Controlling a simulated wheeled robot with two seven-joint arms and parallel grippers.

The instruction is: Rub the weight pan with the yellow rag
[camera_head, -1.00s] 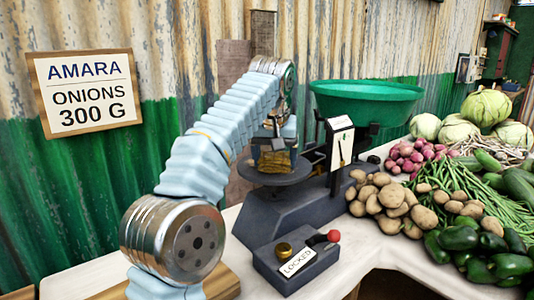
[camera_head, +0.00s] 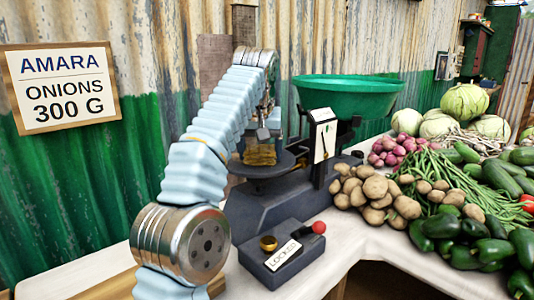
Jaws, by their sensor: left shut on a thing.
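The yellow rag (camera_head: 261,155) is a small folded yellow-brown bundle at the rear of the weight pan. The weight pan (camera_head: 258,171) is a dark round plate on the left side of the grey balance scale (camera_head: 290,195). My left gripper (camera_head: 262,144) points down over the pan, shut on the rag. The rag appears to touch the pan, though the exact contact is hard to tell. My right gripper is not in view.
A green bowl (camera_head: 345,97) sits on the scale's right side. In front is a box labelled LOCKED (camera_head: 283,255) with a red-knobbed lever and brass weight (camera_head: 268,243). Potatoes (camera_head: 375,192), onions and green vegetables crowd the right. A sign (camera_head: 62,87) hangs on the corrugated wall.

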